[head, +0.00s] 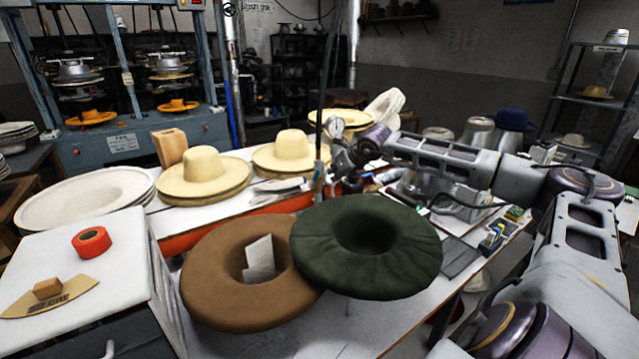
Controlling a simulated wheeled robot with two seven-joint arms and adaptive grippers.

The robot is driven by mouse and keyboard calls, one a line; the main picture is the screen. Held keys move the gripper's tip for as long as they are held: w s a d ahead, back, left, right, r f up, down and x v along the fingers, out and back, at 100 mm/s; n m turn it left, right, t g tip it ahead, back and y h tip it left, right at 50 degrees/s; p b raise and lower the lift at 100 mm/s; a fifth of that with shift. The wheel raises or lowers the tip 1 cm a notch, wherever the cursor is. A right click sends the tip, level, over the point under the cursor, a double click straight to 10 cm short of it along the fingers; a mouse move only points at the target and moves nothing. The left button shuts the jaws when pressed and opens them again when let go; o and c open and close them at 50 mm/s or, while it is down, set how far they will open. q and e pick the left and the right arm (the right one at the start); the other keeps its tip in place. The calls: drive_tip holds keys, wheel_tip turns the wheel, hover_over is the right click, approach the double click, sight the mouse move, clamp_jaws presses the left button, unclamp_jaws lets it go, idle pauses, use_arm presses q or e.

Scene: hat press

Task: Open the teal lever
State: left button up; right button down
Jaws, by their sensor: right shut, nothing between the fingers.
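A thin dark upright rod stands near the middle of the head view, and a small teal piece (319,178) shows at its lower part. This may be the teal lever, but it is too small to tell its position clearly. My right arm reaches in from the right across the bench. My right gripper (337,155) is shut and empty, close beside the rod, just right of and above the teal piece. I cannot tell whether it touches it. My left gripper is out of view.
A dark green hat (408,250) and a brown hat (215,285) lie in front on the white table. Cream hats (203,168) stand behind, left of the rod. Tools (495,236) clutter the area under my right arm. A blue-grey press (150,140) stands back left.

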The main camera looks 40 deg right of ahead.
sight(315, 178)
drive_tip(key=shift+s+r, duration=0.1)
drive_tip(key=shift+s, duration=0.05)
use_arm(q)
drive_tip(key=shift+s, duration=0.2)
use_arm(e)
drive_tip(key=shift+w+f, duration=0.2)
drive_tip(key=shift+w, duration=0.05)
drive_tip(key=shift+w+d+f, duration=0.1)
drive_tip(key=shift+w+f, duration=0.25)
drive_tip(key=shift+w, duration=0.05)
drive_tip(key=shift+w+f+p, duration=0.35)
drive_tip(key=shift+w+f, duration=0.05)
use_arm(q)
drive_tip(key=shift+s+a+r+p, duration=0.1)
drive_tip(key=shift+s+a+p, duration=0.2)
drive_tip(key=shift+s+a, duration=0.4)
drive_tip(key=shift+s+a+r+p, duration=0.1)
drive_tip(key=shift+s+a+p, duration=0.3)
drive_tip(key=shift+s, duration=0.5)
use_arm(e)
drive_tip(key=x, duration=0.7)
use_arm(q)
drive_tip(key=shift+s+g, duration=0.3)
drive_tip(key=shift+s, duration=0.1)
use_arm(e)
drive_tip(key=shift+w+f, duration=0.1)
